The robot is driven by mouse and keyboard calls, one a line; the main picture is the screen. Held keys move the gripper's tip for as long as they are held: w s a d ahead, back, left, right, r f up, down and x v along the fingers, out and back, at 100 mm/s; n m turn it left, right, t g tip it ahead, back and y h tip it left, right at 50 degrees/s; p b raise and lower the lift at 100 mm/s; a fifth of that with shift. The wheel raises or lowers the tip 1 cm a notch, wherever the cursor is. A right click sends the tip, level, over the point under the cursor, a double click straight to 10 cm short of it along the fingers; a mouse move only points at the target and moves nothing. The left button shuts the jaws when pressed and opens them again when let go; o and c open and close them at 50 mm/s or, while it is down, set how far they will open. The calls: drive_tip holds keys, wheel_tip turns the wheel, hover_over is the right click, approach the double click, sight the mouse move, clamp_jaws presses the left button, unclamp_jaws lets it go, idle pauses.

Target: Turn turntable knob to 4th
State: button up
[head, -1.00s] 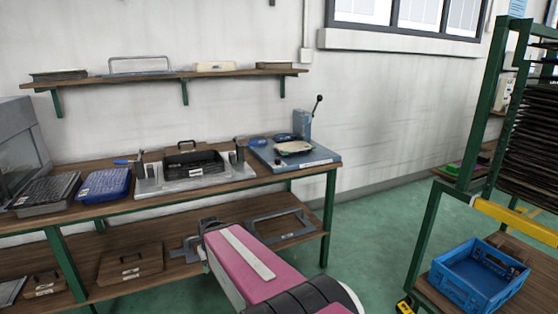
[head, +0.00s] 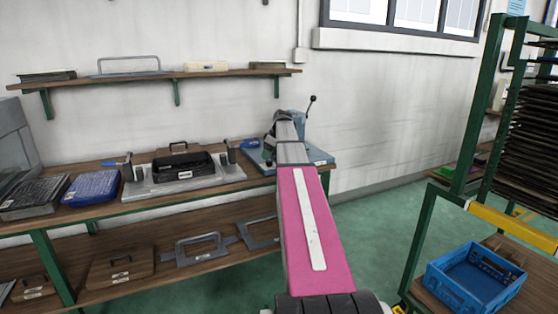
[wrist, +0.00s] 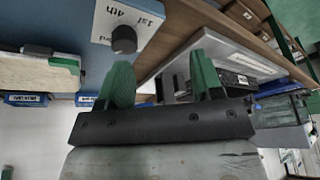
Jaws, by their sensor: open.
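The dark round knob (wrist: 124,39) shows in the wrist view on the face of the blue device (wrist: 92,20), beside a white label (wrist: 128,16) that reads "1st 4th". My gripper (wrist: 160,74) is open, with green fingers apart and nothing between them. The knob is just beyond the tip of the left finger, not between the fingers. Whether they touch is unclear. In the head view the blue device (head: 319,155) stands at the right end of the bench, and my arm hides much of it, including the knob.
A grey fixture plate (head: 235,174) with a black tray (head: 190,166) lies left of the device. A blue tray (head: 92,187) is farther left. A shelf (head: 225,73) hangs above. A rack (head: 425,225) with a blue crate (head: 470,278) stands right. Floor between is clear.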

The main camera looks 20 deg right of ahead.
sight(270, 161)
drive_tip(key=w+d+r, duration=0.2)
drive_tip(key=d+r, duration=0.3)
drive_tip(key=shift+n, duration=0.4)
drive_tip(key=x, duration=1.1)
drive_tip(key=shift+a+f, duration=0.1)
drive_tip(key=c, duration=0.9)
